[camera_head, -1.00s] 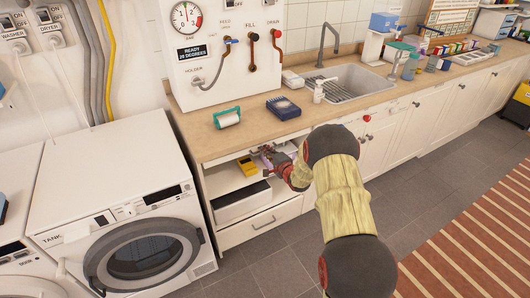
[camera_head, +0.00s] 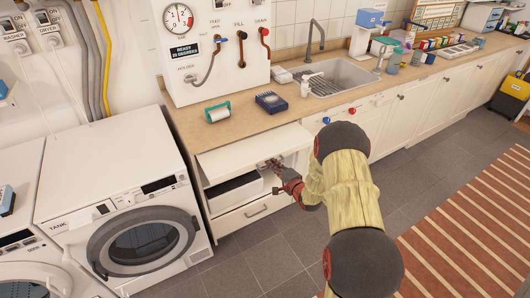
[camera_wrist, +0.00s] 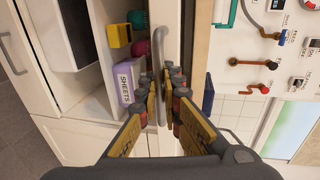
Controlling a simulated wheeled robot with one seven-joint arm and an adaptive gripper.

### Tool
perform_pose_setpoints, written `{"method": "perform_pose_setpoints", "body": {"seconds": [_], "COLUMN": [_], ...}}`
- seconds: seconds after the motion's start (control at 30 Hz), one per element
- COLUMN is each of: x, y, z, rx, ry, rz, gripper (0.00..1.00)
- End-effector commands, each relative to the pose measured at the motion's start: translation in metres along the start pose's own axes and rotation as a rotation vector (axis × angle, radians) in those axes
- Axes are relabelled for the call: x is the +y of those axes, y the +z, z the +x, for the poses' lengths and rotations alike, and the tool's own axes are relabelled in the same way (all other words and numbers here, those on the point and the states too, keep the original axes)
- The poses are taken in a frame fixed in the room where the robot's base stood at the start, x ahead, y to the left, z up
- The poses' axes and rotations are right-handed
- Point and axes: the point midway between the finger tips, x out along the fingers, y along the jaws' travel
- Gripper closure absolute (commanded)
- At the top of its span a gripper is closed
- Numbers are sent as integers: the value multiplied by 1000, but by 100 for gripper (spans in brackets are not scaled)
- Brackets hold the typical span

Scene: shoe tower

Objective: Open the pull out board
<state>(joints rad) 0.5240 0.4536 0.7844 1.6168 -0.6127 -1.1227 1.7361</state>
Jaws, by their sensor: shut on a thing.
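The white pull out board (camera_head: 250,150) sticks out from under the wooden countertop, above the open shelves. In the wrist view, its pale front edge (camera_wrist: 171,35) carries a grey bar handle (camera_wrist: 158,70). My gripper (camera_head: 272,164) is at the board's front edge, on its right part. In the wrist view, my gripper (camera_wrist: 160,98) has its fingers closed around the lower part of the handle.
Under the board are a white drawer bin (camera_head: 235,193) and a lower drawer (camera_head: 258,211). A purple "SHEETS" box (camera_wrist: 124,82) and a yellow box (camera_wrist: 120,35) stand on a shelf. A washing machine (camera_head: 120,215) is left. Floor (camera_head: 265,250) in front is clear.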

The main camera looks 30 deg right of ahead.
Motion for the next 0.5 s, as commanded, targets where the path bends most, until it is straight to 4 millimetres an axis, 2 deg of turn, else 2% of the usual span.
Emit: {"method": "perform_pose_setpoints", "body": {"seconds": [0.03, 0.2, 0.4, 0.5], "x": [1, 13, 24, 27], "y": [-2, -1, 0, 0], "z": [-20, -72, -118, -133], "rx": [4, 4, 3, 2], "ry": [5, 4, 3, 2], "rz": [5, 6, 4, 4], "gripper": [100, 100, 100, 100]}}
